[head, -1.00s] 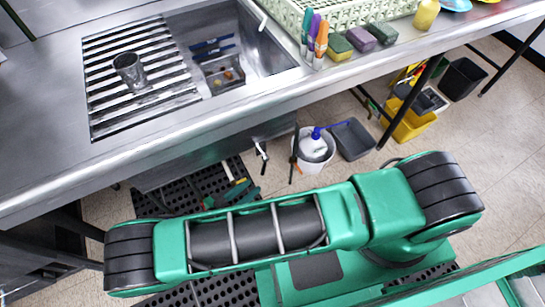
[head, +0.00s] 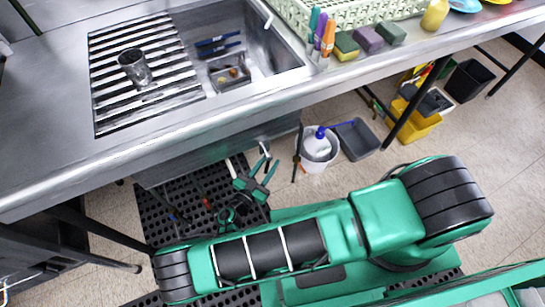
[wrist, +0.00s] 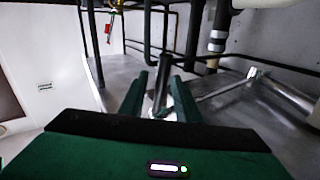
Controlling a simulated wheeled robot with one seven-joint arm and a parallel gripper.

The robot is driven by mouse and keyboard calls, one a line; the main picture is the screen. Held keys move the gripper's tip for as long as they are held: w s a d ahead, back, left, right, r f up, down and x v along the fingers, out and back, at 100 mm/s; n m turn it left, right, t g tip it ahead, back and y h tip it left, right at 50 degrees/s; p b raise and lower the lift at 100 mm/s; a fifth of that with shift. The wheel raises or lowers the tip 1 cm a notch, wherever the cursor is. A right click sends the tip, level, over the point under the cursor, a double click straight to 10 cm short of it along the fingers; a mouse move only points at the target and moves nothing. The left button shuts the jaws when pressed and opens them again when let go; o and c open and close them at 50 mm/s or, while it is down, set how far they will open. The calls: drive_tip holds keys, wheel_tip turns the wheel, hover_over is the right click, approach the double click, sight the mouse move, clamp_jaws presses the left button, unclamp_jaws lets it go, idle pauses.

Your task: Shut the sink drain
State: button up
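The sink (head: 285,52) is set in the steel counter, and its drain opening is hidden from the head view. A pale drain lever (head: 264,149) hangs below the counter's front edge. In the wrist view a grey metal handle (wrist: 162,82) stands between my fingers, and a thin rod (wrist: 225,88) runs off to its right. My gripper (head: 262,171) is beneath the counter close to the lever, fingers pointing up toward it. In the wrist view my gripper (wrist: 160,98) is open, one finger each side of the handle. I cannot tell whether either finger touches it.
Dark pipes (wrist: 195,35) run behind the handle under the sink. A white bucket (head: 318,150) and a grey tub (head: 356,139) stand on the floor to the right. A black perforated mat (head: 160,215) lies below. A metal cup (head: 134,68) stands on the slatted drainboard (head: 110,110).

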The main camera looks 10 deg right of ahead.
drive_tip(key=shift+x, duration=1.5)
clamp_jaws()
drive_tip(key=shift+a, duration=0.15)
